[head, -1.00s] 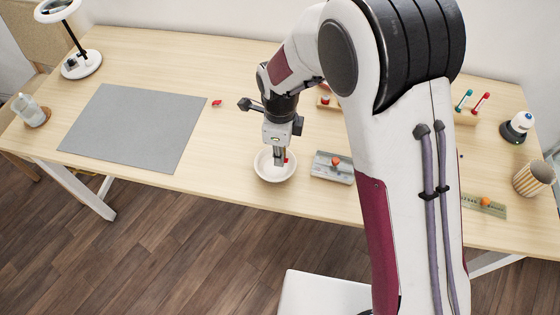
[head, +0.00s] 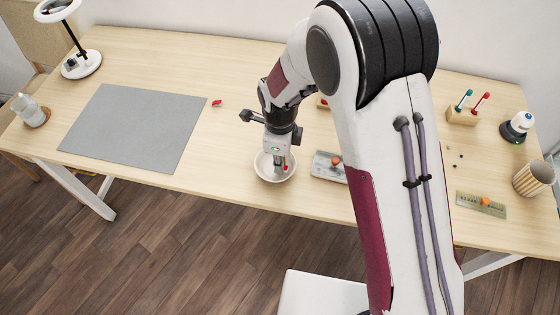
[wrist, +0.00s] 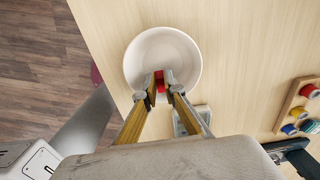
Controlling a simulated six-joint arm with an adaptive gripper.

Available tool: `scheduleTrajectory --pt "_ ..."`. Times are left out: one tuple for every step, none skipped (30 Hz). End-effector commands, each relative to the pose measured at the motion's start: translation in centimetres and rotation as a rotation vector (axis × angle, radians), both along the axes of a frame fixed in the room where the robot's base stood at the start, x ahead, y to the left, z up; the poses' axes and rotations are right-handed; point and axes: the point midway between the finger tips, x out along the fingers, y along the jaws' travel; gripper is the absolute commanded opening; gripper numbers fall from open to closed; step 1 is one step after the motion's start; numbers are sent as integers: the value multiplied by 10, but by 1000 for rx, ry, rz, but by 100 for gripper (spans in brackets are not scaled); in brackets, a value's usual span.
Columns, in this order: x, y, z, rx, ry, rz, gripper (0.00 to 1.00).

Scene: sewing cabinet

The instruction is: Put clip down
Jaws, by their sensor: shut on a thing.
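A red clip (wrist: 160,80) is between the fingertips of my gripper (wrist: 161,84), which is shut on it. In the wrist view the clip shows over the white bowl (wrist: 182,48). In the head view my gripper (head: 281,165) points down over the bowl (head: 262,173), with a bit of the red clip (head: 286,168) at its tips. I cannot tell whether the clip touches the bowl's bottom. Another red clip (head: 216,103) lies on the table by the grey mat's right edge.
The grey mat (head: 135,125) is bare. At the right are a pen holder (head: 462,116), a striped cup (head: 531,180) and a ruler (head: 481,205).

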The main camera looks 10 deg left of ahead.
Motion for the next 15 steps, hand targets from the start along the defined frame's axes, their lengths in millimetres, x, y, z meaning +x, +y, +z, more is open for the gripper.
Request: scheduleTrajectory --pt "0 0 0 0 0 0 4" --pt "0 0 -1 0 0 0 4" --pt "0 0 -1 0 0 0 4" --pt "0 0 -2 0 0 0 4" --pt "0 0 -3 0 0 0 4" --pt "0 0 -3 0 0 0 4" --pt "0 0 -4 0 0 0 4" --pt "0 0 -5 0 0 0 4" --pt "0 0 -5 0 0 0 4" --pt "0 0 -6 0 0 0 4" --pt "0 0 -6 0 0 0 4" --pt "0 0 -7 0 0 0 4" --pt "0 0 -8 0 0 0 4" --pt "0 0 -8 0 0 0 4" --pt "0 0 -8 0 0 0 20"
